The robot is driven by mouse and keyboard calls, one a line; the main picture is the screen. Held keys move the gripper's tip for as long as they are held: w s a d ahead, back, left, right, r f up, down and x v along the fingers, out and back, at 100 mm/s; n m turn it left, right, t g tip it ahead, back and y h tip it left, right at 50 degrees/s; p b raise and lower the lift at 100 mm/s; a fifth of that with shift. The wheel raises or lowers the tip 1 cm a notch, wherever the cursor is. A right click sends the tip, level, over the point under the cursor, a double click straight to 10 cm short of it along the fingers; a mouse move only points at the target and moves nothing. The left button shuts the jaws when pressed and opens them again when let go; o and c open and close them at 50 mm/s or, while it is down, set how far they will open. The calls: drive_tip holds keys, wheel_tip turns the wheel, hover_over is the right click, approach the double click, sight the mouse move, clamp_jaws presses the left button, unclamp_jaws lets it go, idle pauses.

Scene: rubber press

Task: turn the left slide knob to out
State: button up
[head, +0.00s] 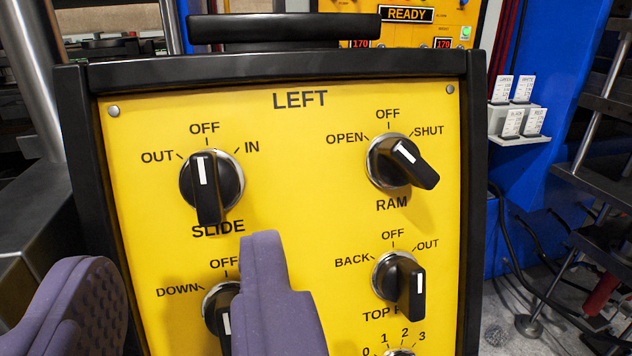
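The left panel (290,210) is yellow with a black frame and the word LEFT at its top. Its slide knob (208,203) is black with a white mark, at the upper left, labelled OUT, OFF and IN; the white mark points up to OFF. My gripper (185,300) shows as two purple fingers at the bottom left, spread wide apart with nothing visible between them. The right finger stands just below the slide knob, in front of the panel, and partly covers the knob below. The left finger is at the lower left edge of the picture.
A partly hidden knob (216,305) with DOWN and OFF labels is close to my right finger. A black handle bar (285,28) runs above the panel.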

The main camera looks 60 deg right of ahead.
sight(193, 184)
drive_tip(key=x, duration=0.7)
drive_tip(key=shift+s+d+r, duration=0.1)
drive_tip(key=shift+d+r, duration=0.05)
drive_tip(key=shift+r, duration=0.05)
clamp_jaws()
drive_tip(key=shift+n, duration=0.4)
drive_tip(key=n+b, duration=0.1)
drive_tip(key=n, duration=0.1)
drive_tip(key=n+t+y+b, duration=0.1)
drive_tip(key=n, duration=0.1)
drive_tip(key=shift+n+t, duration=0.3)
drive_tip(key=shift+n+t+y+b, duration=0.25)
drive_tip(key=shift+n+y, duration=0.35)
drive_tip(key=shift+n, duration=0.75)
drive_tip(key=shift+n+t+y+b, duration=0.1)
drive_tip(key=shift+n+y+b, duration=0.35)
drive_tip(key=shift+n, duration=0.9)
drive_tip(key=shift+n+y, duration=0.3)
drive_tip(key=shift+y, duration=0.05)
